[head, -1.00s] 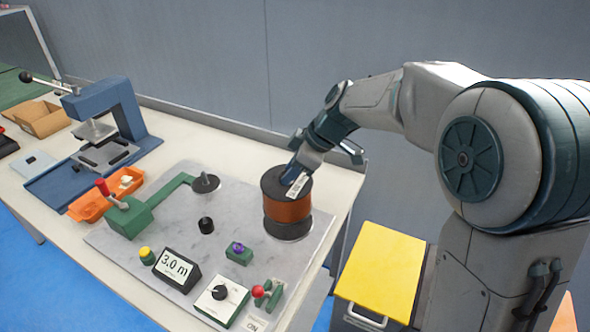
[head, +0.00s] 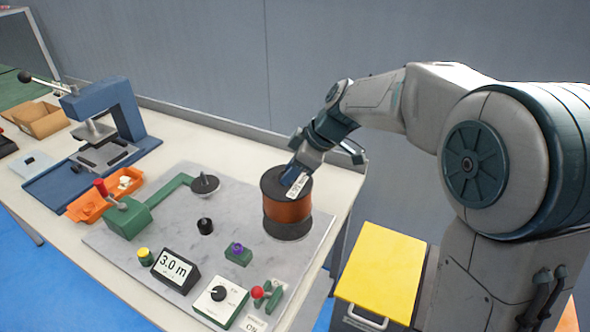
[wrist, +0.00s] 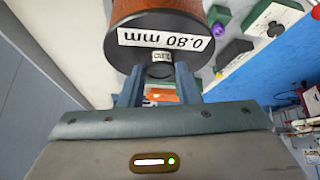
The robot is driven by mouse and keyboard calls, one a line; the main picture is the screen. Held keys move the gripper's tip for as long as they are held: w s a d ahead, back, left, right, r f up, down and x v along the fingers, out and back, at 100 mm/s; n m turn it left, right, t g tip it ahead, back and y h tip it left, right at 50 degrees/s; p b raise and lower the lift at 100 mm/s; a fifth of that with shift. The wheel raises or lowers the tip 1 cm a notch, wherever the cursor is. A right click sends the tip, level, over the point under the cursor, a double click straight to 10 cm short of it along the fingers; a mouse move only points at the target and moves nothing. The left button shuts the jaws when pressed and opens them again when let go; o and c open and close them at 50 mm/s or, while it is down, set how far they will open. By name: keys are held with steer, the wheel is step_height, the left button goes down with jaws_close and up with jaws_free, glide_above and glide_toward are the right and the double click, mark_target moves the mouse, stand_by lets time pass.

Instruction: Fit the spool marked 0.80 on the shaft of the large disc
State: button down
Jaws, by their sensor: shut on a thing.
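The spool (head: 287,209) has copper-coloured wire between dark flanges. In the wrist view its label reads 0.80 mm, upside down, on the dark flange (wrist: 165,38). My gripper (wrist: 158,82) is shut on the spool's hub end, with a finger on either side. In the head view my gripper (head: 297,168) is at the top of the spool. The large disc (head: 288,230) is dark and lies directly under the spool on the grey plate. Its shaft is hidden by the spool. I cannot tell whether the spool rests on the disc or hangs slightly above it.
A smaller disc with a pin (head: 204,183) and a black post (head: 205,226) stand left of the spool. The display reading 3.0 m (head: 176,269), a dial box (head: 219,300) and a red-knobbed lever (head: 264,294) stand in front. A yellow cabinet (head: 384,270) is at right.

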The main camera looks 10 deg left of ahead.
mark_target(294, 182)
steer(key=shift+f+b, duration=2.25)
steer(key=shift+b, duration=0.25)
steer(key=c, duration=1)
jaws_free()
steer(key=shift+f, duration=0.2)
steer(key=v, duration=1.4)
steer(key=shift+s+a+r, duration=0.1)
steer(key=shift+r, duration=0.05)
